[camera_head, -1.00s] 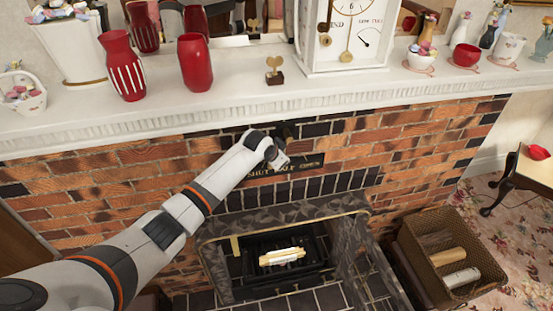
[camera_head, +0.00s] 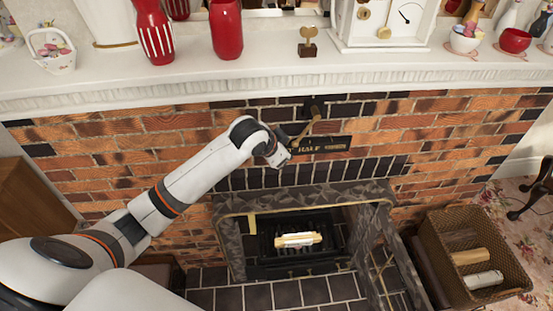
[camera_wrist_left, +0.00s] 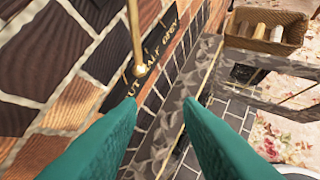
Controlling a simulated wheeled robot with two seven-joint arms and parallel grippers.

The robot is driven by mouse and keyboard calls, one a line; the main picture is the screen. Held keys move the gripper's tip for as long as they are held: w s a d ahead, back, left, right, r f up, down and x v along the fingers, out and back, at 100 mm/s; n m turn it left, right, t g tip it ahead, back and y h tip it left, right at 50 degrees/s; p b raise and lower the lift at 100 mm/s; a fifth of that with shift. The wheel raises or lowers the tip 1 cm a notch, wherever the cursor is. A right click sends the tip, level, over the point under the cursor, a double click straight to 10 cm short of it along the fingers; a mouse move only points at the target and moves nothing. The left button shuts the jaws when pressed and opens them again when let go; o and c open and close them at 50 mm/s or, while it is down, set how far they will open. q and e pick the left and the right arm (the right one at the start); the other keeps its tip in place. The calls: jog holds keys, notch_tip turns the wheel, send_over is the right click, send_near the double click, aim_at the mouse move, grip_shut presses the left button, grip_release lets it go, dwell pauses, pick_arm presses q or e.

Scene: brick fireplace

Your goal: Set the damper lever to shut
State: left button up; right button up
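The brass damper lever (camera_head: 305,130) hangs from a dark pivot on the brick above the fireplace opening and slants down to the left. A black plate (camera_head: 336,144) behind it is lettered; HALF and OPEN show in the wrist view, and SHUT is partly covered. There the lever (camera_wrist_left: 135,32) ends in a round knob, between the SHUT and HALF lettering as seen from that angle. My left gripper (camera_head: 283,158) is at the plate's left end, by the lever's lower end. Its teal fingers (camera_wrist_left: 160,101) are apart and empty, the knob beyond the left fingertip. My right gripper is out of view.
The white mantel (camera_head: 260,82) juts out above, holding red vases (camera_head: 226,28), a small brass ornament (camera_head: 307,42) and a white clock (camera_head: 385,20). The stone hearth surround (camera_head: 228,240) stands below. A wicker log basket (camera_head: 440,265) is at right.

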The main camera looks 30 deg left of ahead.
pick_arm(q)
jog(key=shift+s+a, duration=0.15)
jog(key=shift+s, duration=1.1)
notch_tip(320, 180, down, 19)
jog(key=s+a+n+g+b, duration=0.1)
jog(key=s+a+n, duration=0.1)
jog(key=a+n, duration=0.1)
jog(key=s+f+g+y, duration=0.1)
jog(key=s+f, duration=0.4)
jog(key=f, duration=0.3)
jog(key=s+f+g, duration=0.1)
jog(key=s+f, duration=0.4)
jog(key=f, duration=0.3)
jog(key=s+d+f+g, duration=0.1)
jog(key=s+f, duration=0.5)
jog(key=s, duration=0.6)
jog(key=s+d+f+g+b, duration=0.1)
jog(key=s+d+f, duration=0.2)
jog(key=s+f, duration=0.4)
jog(key=s+d+f+n+g, duration=0.1)
jog(key=s+f, duration=0.5)
jog(key=s, duration=1)
jog(key=shift+s+d+f+g, duration=0.3)
jog(key=shift+s+d+g, duration=0.05)
jog(key=shift+d+g, duration=0.25)
